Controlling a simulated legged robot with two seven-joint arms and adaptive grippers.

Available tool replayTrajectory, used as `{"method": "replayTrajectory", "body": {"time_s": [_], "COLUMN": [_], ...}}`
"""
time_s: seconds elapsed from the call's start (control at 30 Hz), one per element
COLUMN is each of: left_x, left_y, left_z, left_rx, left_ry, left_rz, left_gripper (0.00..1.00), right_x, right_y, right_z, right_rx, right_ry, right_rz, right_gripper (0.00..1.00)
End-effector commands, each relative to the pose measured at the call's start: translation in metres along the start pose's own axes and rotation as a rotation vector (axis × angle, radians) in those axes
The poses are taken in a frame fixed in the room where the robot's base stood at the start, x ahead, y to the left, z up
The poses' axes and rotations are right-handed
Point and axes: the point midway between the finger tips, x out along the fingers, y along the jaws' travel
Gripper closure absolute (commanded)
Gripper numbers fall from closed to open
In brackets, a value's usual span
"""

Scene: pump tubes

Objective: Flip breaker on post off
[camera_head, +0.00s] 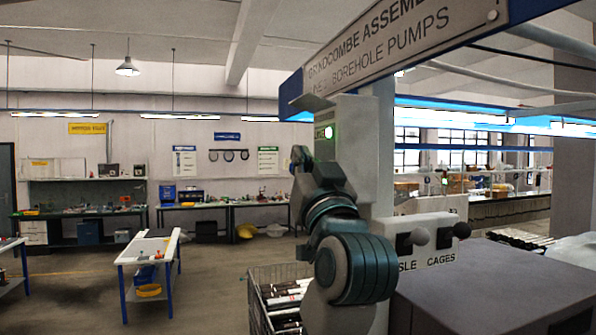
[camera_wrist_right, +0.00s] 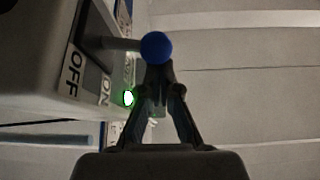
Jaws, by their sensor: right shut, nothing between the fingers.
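The breaker box (camera_head: 348,145) is a grey box on the post, with a lit green lamp (camera_head: 328,132). In the right wrist view the breaker box (camera_wrist_right: 45,45) carries OFF and ON labels, and the green lamp (camera_wrist_right: 128,98) glows near ON. A lever with a blue ball knob (camera_wrist_right: 155,46) sticks out from the box. My right gripper (camera_wrist_right: 157,72) is shut and empty, its fingertips right at the knob; I cannot tell whether they touch. In the head view the right gripper (camera_head: 298,154) is beside the box, partly hidden by its own arm. My left gripper is out of view.
A sign beam (camera_head: 400,50) hangs above the post. A cabinet with black knobs (camera_head: 430,238) and a grey bench top (camera_head: 500,285) stand at right. A wire cage of tubes (camera_head: 280,300) is below my arm. Floor at left is open around a white table (camera_head: 150,248).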

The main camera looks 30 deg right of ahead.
Motion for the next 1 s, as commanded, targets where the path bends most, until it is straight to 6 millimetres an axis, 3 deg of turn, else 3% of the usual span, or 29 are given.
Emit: {"method": "replayTrajectory", "body": {"time_s": [0.1,0.4,0.8,1.0], "left_x": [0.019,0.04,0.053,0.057], "left_y": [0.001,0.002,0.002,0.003], "left_z": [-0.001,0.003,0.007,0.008], "left_rx": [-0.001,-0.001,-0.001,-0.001], "left_ry": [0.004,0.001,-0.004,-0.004], "left_rz": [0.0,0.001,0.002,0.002], "left_gripper": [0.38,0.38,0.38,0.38], "right_x": [-0.009,-0.017,-0.026,-0.028], "right_y": [0.001,-0.003,-0.004,-0.004], "right_z": [0.009,0.019,0.032,0.036], "right_rx": [-0.063,-0.311,-0.581,-0.592], "right_ry": [-0.007,-0.007,-0.005,-0.005], "right_rz": [-0.034,-0.178,-0.339,-0.347], "right_gripper": [1.0,1.0,1.0,1.0]}}
